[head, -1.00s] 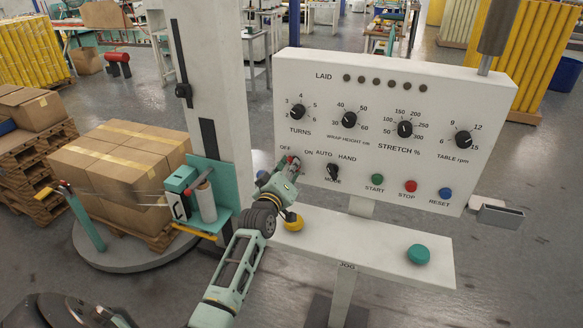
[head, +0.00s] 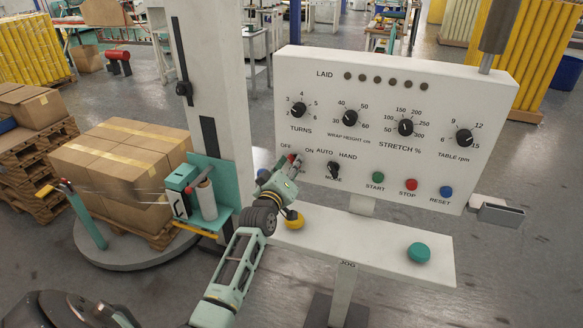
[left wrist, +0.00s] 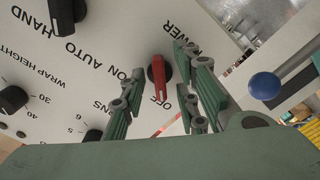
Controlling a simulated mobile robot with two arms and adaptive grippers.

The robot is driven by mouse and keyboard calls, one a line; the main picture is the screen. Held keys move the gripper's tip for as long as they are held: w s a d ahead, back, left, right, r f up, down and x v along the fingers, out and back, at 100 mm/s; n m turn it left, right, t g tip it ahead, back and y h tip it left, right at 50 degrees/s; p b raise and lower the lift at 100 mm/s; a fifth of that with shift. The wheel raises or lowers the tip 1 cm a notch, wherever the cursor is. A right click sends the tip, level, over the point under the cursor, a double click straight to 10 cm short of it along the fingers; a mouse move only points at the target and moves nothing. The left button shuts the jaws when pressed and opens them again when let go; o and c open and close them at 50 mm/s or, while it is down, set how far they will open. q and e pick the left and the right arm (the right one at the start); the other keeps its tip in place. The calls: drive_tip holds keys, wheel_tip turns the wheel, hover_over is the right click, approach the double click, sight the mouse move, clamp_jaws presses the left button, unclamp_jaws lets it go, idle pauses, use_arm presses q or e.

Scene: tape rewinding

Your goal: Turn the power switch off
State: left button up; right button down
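The control panel (head: 385,110) is a white board with dials and buttons. The power switch is a red knob (left wrist: 157,78) between the OFF and ON labels in the left wrist view, with its long grip running roughly up and down there. In the head view the red switch (head: 292,158) is mostly hidden by my left gripper (head: 291,166). In the left wrist view the left gripper's fingers (left wrist: 158,72) stand open on either side of the knob, with a visible gap on both sides. My right gripper is not in view.
The black mode knob (head: 333,169) is just right of the switch. Start (head: 377,178), stop (head: 411,185) and reset (head: 446,191) buttons lie farther right. Below, a shelf carries a yellow button (head: 293,221) and a green button (head: 418,253). Wrapped boxes (head: 120,170) stand left.

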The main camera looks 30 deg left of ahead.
use_arm(q)
drive_tip(key=v, duration=1.2)
